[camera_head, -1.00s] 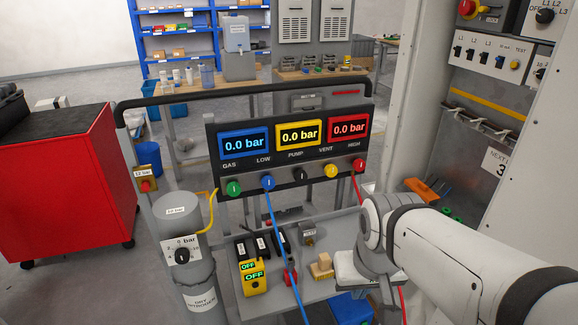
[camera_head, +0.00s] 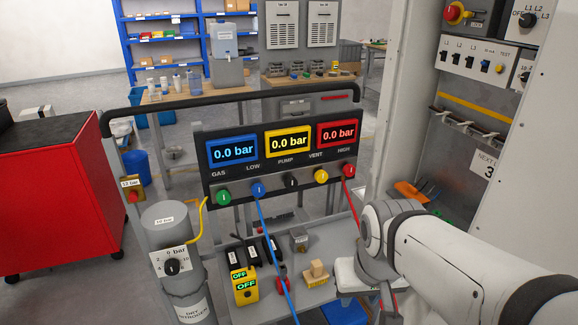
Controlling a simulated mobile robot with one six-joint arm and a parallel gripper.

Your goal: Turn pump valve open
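The pump valve is the black knob (camera_head: 291,182) in the row under the gauge panel (camera_head: 262,182), below the PUMP label and between the blue knob (camera_head: 259,189) and the yellow knob (camera_head: 321,176). Its pointer is too small to read surely. The three displays above all read 0.0 bar. My white arm comes in from the right, and its wrist is right of and below the knobs, apart from them. My gripper is at the lower end of the wrist, mostly hidden; its fingers cannot be made out.
A green knob (camera_head: 223,197) and a red knob (camera_head: 348,170) end the row. Blue and red hoses hang in front. A shelf (camera_head: 325,290) below holds a yellow box (camera_head: 243,288) and small parts. A nitrogen cylinder (camera_head: 172,235) stands left; an open cabinet (camera_head: 470,130) stands right.

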